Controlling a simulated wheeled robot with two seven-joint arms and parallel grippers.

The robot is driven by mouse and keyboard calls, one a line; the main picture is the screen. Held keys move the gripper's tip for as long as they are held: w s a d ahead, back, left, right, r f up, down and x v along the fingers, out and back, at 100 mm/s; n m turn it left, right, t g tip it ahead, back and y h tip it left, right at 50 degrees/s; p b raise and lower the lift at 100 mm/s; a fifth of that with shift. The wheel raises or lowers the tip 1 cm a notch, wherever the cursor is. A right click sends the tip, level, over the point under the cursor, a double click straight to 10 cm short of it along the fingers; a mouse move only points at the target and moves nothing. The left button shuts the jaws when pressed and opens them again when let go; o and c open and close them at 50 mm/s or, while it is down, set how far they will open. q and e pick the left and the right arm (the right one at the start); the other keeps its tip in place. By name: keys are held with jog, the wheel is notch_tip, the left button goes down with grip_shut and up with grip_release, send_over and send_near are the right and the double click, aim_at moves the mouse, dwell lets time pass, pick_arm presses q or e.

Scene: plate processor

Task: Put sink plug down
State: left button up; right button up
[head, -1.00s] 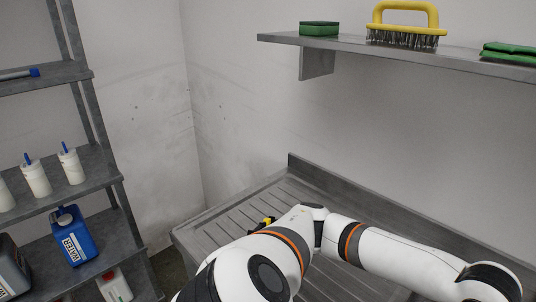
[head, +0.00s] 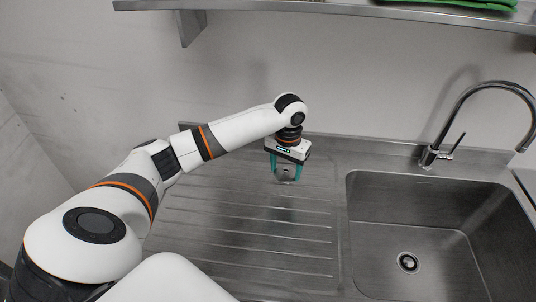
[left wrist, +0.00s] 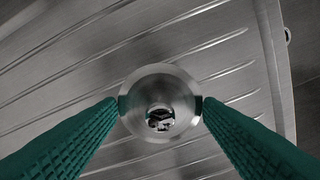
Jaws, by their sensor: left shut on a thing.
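My left gripper (head: 286,178) is over the ridged drainboard (head: 250,238), to the left of the sink basin. Its teal fingers are shut on the sink plug (left wrist: 160,82), a round, shiny metal piece that shows between the fingertips in the left wrist view. In the head view the plug is small and partly hidden by the fingers. It appears to be above the drainboard; I cannot tell the exact gap. My right gripper is not in view.
The sink basin (head: 385,215) has a round drain (head: 408,262) in its floor. A tall curved faucet (head: 430,154) stands behind it. A metal shelf (head: 340,9) with a green item (head: 488,4) hangs above. The drainboard around the gripper looks clear.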

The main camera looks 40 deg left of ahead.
aim_at(284, 191)
pick_arm(q)
notch_tip(284, 191, down, 3)
jog(key=shift+r, duration=0.1)
notch_tip(284, 191, down, 4)
jog(key=shift+s+r+p, duration=0.1)
jog(key=shift+p, duration=0.4)
jog(key=shift+f, duration=0.4)
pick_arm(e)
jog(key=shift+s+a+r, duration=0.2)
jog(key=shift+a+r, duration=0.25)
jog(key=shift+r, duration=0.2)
pick_arm(q)
jog(key=o, duration=1)
jog(key=shift+c, duration=0.2)
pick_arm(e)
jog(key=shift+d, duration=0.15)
